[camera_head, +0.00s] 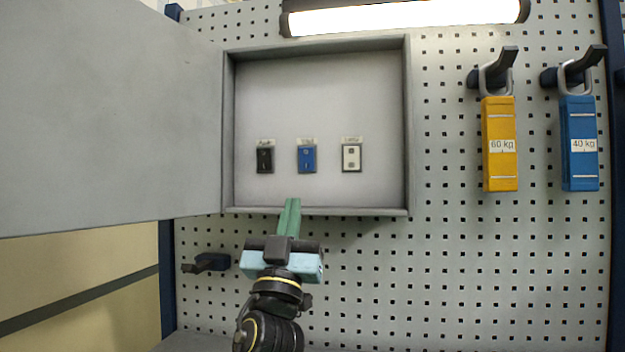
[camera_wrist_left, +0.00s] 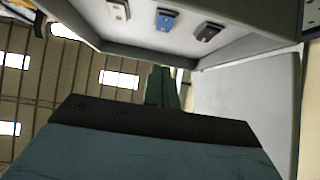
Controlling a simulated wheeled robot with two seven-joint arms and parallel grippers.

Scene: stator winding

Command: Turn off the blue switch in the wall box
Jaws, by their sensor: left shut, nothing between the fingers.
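The wall box (camera_head: 318,209) is open, with its door (camera_head: 110,110) swung out to the left. Inside, on its back wall, the blue switch (camera_head: 307,158) sits between a black switch (camera_head: 264,160) and a white switch (camera_head: 351,158). The blue switch also shows in the left wrist view (camera_wrist_left: 166,20). Its rocker position is too small to tell. My left gripper (camera_head: 292,203) is shut and empty, its green fingers pointing up at the box's lower edge, below the blue switch and apart from it. My right gripper is not in view.
A lamp (camera_head: 405,15) is mounted above the box. A yellow 60 kg block (camera_head: 499,145) and a blue 40 kg block (camera_head: 579,145) hang on hooks at the right. An empty hook (camera_head: 208,263) sticks out at lower left. The box's bottom lip lies near my fingers.

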